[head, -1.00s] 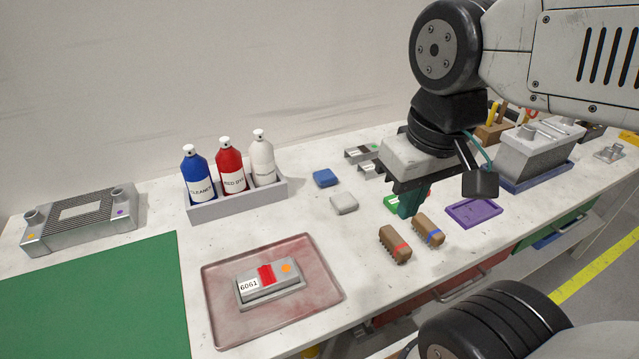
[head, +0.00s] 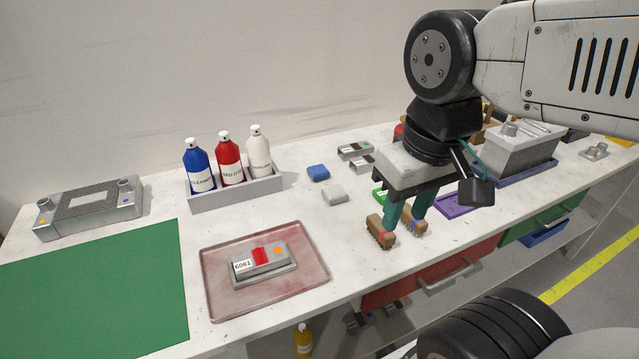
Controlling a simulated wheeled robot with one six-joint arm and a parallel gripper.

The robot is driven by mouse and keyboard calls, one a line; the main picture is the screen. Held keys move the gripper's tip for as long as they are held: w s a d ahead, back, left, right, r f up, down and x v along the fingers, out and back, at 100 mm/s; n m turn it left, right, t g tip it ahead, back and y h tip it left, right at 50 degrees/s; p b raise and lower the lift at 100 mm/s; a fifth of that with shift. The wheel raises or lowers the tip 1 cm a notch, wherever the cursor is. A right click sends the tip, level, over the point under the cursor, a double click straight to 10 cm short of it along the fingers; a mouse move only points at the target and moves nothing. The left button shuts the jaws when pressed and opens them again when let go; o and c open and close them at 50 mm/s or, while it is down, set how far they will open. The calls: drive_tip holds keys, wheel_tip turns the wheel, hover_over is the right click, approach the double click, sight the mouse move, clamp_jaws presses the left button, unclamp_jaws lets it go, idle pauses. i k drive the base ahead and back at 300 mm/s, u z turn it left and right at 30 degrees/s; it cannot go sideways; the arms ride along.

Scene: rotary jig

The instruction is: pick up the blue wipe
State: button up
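The blue wipe (head: 318,173) is a small folded pad lying flat on the bench, left of my gripper and behind a light grey wipe (head: 334,195). Nothing touches it. My gripper (head: 405,222) points down over the bench, to the right and nearer the front than the blue wipe. Its two teal fingers are apart, and I see nothing held between them. The fingertips overlap two brown brushes (head: 380,232) in the picture; I cannot tell whether they touch them.
A grey caddy (head: 237,193) with blue, red and white bottles stands left of the wipes. A reddish tray (head: 225,305) holds a metal block. Small grey blocks (head: 355,150) lie to the right of the blue wipe. A purple tray (head: 455,207) lies right of my gripper.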

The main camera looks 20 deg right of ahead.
sight(318, 173)
drive_tip(key=k, duration=0.8)
drive_tip(key=z, duration=0.7)
drive_tip(key=i, duration=0.75)
drive_tip(key=u, duration=0.65)
drive_tip(key=i, duration=0.45)
